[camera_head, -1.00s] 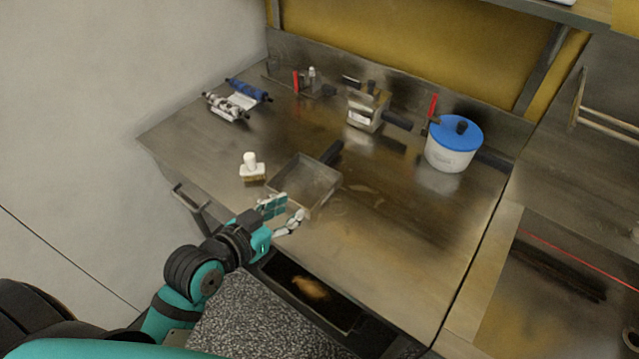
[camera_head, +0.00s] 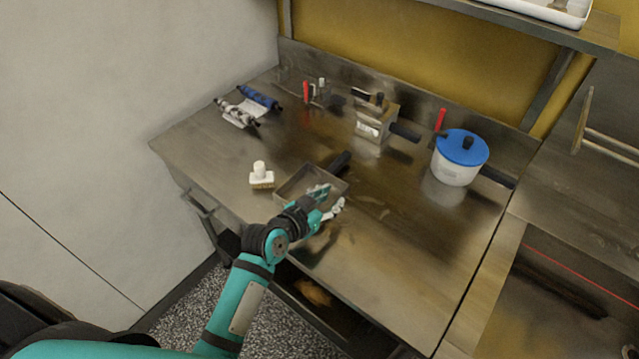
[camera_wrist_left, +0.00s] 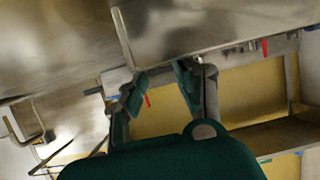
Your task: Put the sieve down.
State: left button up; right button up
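The sieve is probably the shallow, square metal pan (camera_head: 292,186) with a black handle (camera_head: 339,162). It appears to rest flat on the steel worktop in the head view, handle pointing to the back right. My left gripper (camera_head: 329,199) is at its near right corner and covers part of that side. Its two fingers are spread with nothing seen held between them. The left wrist view also shows the fingers (camera_wrist_left: 161,72) apart, with a metal edge just beyond the tips. Whether they touch the pan cannot be told. My right gripper is not in view.
A white-handled brush (camera_head: 260,176) stands just left of the pan. Rollers (camera_head: 240,112) lie at the back left. A metal box (camera_head: 372,124) and a blue-lidded pot (camera_head: 457,170) stand further back. The worktop (camera_head: 400,235) is clear at the front right.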

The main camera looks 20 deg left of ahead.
aim_at(341, 195)
pick_arm(q)
jog(key=x, duration=0.3)
jog(key=shift+w+d+f+p, duration=0.1)
jog(key=shift+w+d+p, duration=0.15)
jog(key=shift+d+p, duration=0.1)
jog(key=shift+w+f, duration=0.1)
jog(key=shift+w, duration=0.1)
jog(key=shift+s, duration=0.1)
jog(key=shift+c, duration=0.7)
jog(key=c, duration=0.5)
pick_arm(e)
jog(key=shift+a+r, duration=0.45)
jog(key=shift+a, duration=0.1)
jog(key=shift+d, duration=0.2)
